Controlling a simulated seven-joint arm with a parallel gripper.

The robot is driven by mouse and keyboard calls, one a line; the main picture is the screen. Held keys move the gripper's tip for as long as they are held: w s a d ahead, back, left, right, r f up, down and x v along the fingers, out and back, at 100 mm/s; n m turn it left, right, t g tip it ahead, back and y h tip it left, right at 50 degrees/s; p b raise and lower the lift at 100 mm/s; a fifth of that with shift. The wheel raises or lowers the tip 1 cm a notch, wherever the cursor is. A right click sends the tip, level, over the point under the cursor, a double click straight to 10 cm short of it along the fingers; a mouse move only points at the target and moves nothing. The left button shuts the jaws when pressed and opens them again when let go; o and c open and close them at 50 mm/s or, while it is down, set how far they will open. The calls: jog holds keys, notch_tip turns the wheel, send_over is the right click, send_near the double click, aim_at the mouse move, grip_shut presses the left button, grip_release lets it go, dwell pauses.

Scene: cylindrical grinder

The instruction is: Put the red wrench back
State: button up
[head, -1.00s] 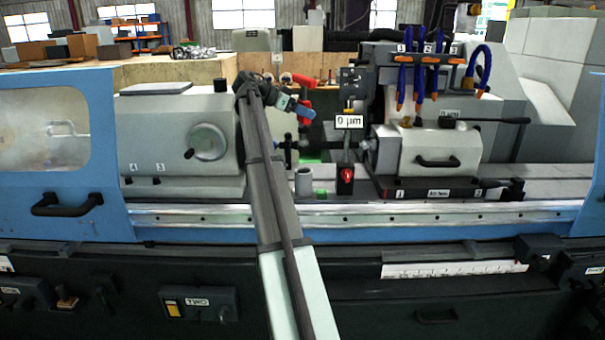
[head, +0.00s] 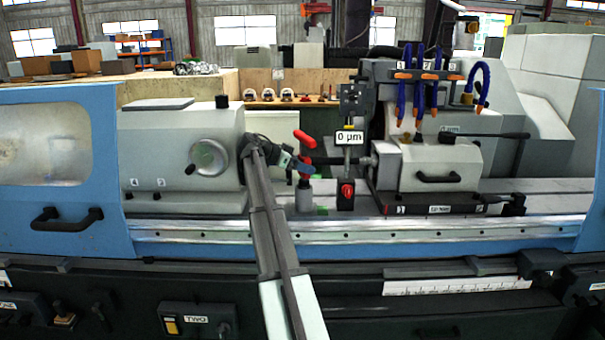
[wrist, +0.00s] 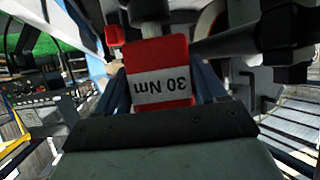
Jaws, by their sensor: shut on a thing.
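My gripper (head: 305,168) is shut on the red wrench (head: 304,139). In the wrist view the wrench's red block (wrist: 160,62), labelled "30 Nm" upside down, sits between the blue fingers. A grey shaft (wrist: 150,10) shows beyond it. In the head view the wrench and gripper are just above a grey cylindrical holder (head: 304,196) on the machine bed. Part of the wrench is hidden by the gripper, and I cannot tell whether it touches the holder.
The grey headstock (head: 180,158) with its handwheel stands close left of my arm. Right of the holder are a gauge display reading "0 µm" (head: 349,138), a box with a red knob (head: 346,193) and the tailstock (head: 440,170).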

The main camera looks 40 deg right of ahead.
jog(key=shift+f, duration=1.4)
jog(key=o, duration=1.5)
jog(key=shift+f, duration=0.1)
jog(key=shift+a+r, duration=0.1)
jog(key=shift+r, duration=0.15)
jog(key=v, duration=1.1)
jog(key=shift+a, duration=0.35)
jog(key=shift+w+a, duration=0.1)
